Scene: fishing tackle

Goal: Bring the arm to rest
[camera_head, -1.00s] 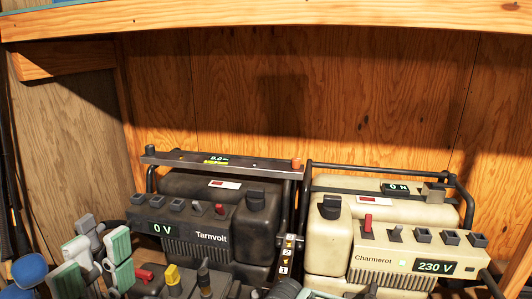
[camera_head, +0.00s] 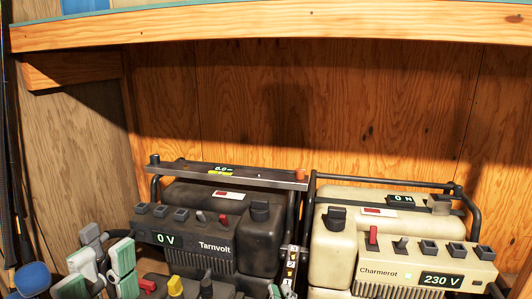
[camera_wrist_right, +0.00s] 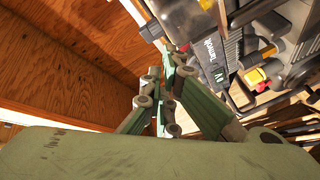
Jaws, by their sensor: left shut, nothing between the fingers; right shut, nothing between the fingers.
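My left gripper (camera_head: 104,264) is at the lower left of the head view, with pale green pads and grey joints. It is shut and empty, in front of and left of the dark generator. My right gripper barely shows at the bottom edge of the head view, as a small green tip (camera_head: 274,291). In the right wrist view its green fingers (camera_wrist_right: 166,88) are shut with nothing between them. They appear clear of the generator there. Most of the right arm is hidden below the head view's edge.
A dark Tarnvolt generator (camera_head: 192,260) reading 0 V and a cream Charmerot generator (camera_head: 333,266) reading 230 V stand side by side. A wooden shelf edge (camera_head: 250,33) runs above. Plywood walls close the back and left. Open space lies between generators and shelf.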

